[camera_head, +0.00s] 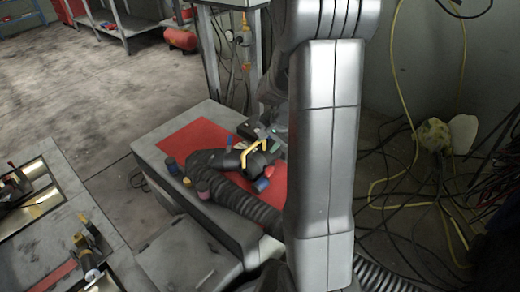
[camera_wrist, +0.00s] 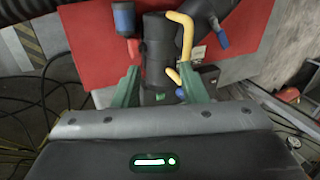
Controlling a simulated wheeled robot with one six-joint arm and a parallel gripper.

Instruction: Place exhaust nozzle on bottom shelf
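The exhaust nozzle is a black cylinder (camera_head: 258,161) with a yellow handle, at the end of a thick ribbed black hose (camera_head: 248,206). It lies on a red mat on a low grey platform. In the wrist view the nozzle (camera_wrist: 158,48) points toward my gripper (camera_wrist: 160,88). Its yellow handle (camera_wrist: 186,32) is on the right side. My gripper's green fingers are apart, one on each side of the nozzle's near end, with small gaps showing. In the head view my arm hides part of the gripper and mat. I cannot tell which shelf is the bottom shelf.
The red mat (camera_head: 191,139) also carries small blue, red and pink items. A grey workbench (camera_head: 128,22) with a lower shelf stands at the far upper left. A tool-laden surface (camera_head: 88,215) is at lower left. Loose cables (camera_head: 400,205) cover the floor at right. The floor at left is clear.

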